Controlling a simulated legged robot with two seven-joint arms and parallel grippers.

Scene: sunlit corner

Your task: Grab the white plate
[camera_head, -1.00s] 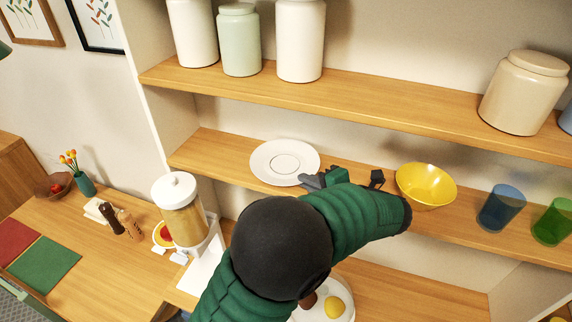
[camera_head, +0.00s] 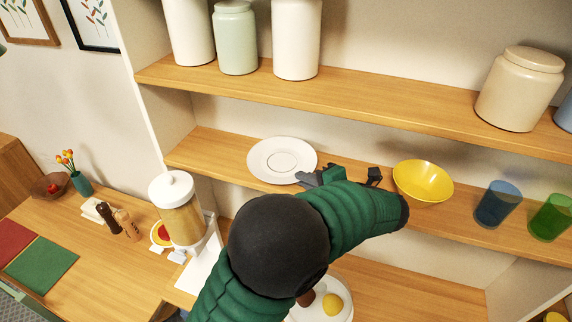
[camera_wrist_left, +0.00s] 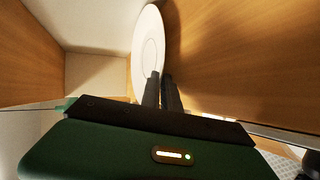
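The white plate (camera_head: 282,160) lies on the middle shelf, left of the yellow bowl. My left arm reaches across from below, and my left gripper (camera_head: 308,180) is at the plate's right front rim. In the left wrist view the plate (camera_wrist_left: 150,45) shows nearly edge-on. The two dark fingers of my left gripper (camera_wrist_left: 162,88) are close together there, one on each side of the plate's near rim. They look shut on it, though the contact is partly hidden. My right gripper is not in view.
A yellow bowl (camera_head: 423,181), a blue glass (camera_head: 498,205) and a green glass (camera_head: 550,217) stand right of the plate on the middle shelf (camera_head: 215,152). The upper shelf (camera_head: 390,112) with jars overhangs it. A dispenser (camera_head: 178,210) stands below left.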

